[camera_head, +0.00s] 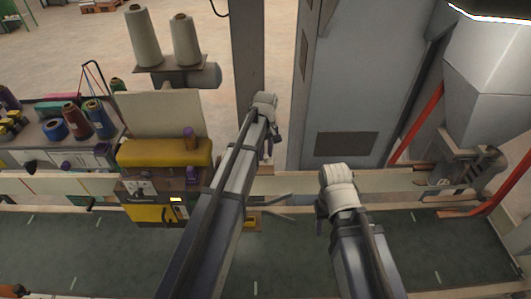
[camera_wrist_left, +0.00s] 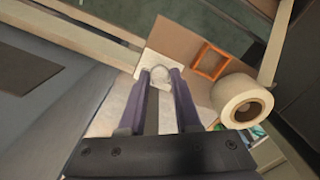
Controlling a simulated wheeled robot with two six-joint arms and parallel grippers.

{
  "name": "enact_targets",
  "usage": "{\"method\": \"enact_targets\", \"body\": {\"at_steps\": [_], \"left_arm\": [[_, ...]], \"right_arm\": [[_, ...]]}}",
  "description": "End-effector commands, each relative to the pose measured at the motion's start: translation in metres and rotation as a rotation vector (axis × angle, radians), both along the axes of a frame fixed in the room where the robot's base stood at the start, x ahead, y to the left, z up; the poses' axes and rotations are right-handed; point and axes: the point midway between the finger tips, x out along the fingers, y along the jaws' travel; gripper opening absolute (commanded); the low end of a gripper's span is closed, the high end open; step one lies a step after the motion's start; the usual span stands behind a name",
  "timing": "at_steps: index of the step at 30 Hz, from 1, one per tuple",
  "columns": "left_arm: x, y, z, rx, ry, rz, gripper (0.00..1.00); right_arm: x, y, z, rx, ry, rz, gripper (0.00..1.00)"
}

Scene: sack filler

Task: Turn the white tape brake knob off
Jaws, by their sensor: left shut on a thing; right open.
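In the left wrist view my left gripper (camera_wrist_left: 161,78) is shut on a small round white knob (camera_wrist_left: 160,74), which sits between its fingertips in front of a pale plate. The white tape roll (camera_wrist_left: 238,99) is just to the right of the fingers. In the head view my left arm reaches up the middle of the picture, and the arm hides the knob and the gripper's tips. My right gripper (camera_head: 322,214) is open and empty, apart from the machine front, and its fingers are hardly visible.
A brown panel with an orange frame (camera_wrist_left: 210,61) is beside the knob. A yellow machine head (camera_head: 165,153) and thread cones (camera_head: 143,38) stand left. A grey cabinet (camera_head: 350,90) stands behind, with a red strut (camera_head: 416,122) at right. The green floor (camera_head: 430,250) is clear.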

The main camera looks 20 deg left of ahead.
Motion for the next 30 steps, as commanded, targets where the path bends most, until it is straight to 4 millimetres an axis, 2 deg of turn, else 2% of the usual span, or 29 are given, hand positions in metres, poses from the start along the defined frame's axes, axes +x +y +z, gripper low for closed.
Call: {"method": "enact_targets", "body": {"at_steps": [8,9,16,25,30], "left_arm": [[0.0000,0.0001,0.0000,0.000,0.000,0.001,0.00],[0.0000,0.0001,0.0000,0.000,0.000,0.001,0.35],[0.0000,0.0001,0.0000,0.000,0.000,0.000,0.61],[0.0001,0.0001,0.0010,0.000,0.000,0.000,0.62],[0.0001,0.0001,0.0089,0.000,0.000,0.000,0.62]], "right_arm": [[0.0000,0.0000,0.0000,0.000,0.000,0.000,0.50],[0.0000,0.0000,0.0000,0.000,0.000,0.000,0.50],[0.0000,0.0000,0.0000,0.000,0.000,0.000,0.50],[0.0000,0.0000,0.0010,0.000,0.000,0.000,0.50],[0.0000,0.0000,0.0089,0.000,0.000,-0.001,0.50]]}}
